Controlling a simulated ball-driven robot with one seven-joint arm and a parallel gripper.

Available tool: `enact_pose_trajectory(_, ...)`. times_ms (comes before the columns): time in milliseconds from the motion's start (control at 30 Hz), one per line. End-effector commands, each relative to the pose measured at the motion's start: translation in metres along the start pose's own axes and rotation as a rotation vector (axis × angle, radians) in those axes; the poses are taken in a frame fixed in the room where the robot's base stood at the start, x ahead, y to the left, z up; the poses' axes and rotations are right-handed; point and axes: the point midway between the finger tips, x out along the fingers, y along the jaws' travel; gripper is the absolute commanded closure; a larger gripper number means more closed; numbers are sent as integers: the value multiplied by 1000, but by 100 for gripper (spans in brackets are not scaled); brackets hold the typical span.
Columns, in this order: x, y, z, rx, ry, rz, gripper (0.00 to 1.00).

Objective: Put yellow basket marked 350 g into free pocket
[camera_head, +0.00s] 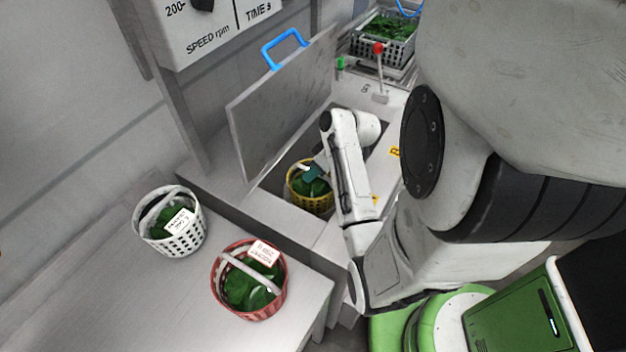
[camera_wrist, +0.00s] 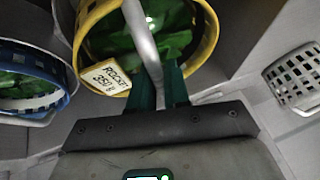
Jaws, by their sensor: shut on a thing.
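The yellow basket (camera_head: 309,204), full of dark green leaves, is in the open well of the machine in the head view. In the wrist view the yellow basket (camera_wrist: 207,45) carries a tag (camera_wrist: 104,79) reading "ROCKET 350 g". My gripper (camera_head: 311,174) is above it, with green fingers (camera_wrist: 160,85) shut on its pale handle (camera_wrist: 143,35). A blue-rimmed basket (camera_wrist: 68,88) with greens is at the left of the wrist view. I cannot tell whether the yellow basket hangs or rests. The free pocket is not clearly visible in the head view.
A white basket (camera_head: 187,240) and a red basket (camera_head: 217,277), both with greens, stand on the table in front. The raised lid (camera_head: 280,105) with a blue handle is left of the well. A lever (camera_head: 379,70) and a grey crate (camera_head: 391,50) are behind.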

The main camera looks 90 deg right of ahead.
Motion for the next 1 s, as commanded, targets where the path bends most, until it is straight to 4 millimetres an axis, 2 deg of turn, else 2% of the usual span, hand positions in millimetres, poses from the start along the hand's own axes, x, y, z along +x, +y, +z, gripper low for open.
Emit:
enact_pose_trajectory(233, 24, 7, 14, 1, 0, 0, 100)
enact_pose_trajectory(633, 29, 8, 16, 0, 1, 0, 100)
enact_pose_trajectory(667, 29, 8, 16, 1, -1, -1, 82)
enact_pose_trajectory(700, 29, 8, 16, 1, -1, -1, 78)
enact_pose_trajectory(900, 29, 8, 16, 1, -1, -1, 59)
enact_pose_trajectory(1000, 29, 8, 16, 1, -1, -1, 58)
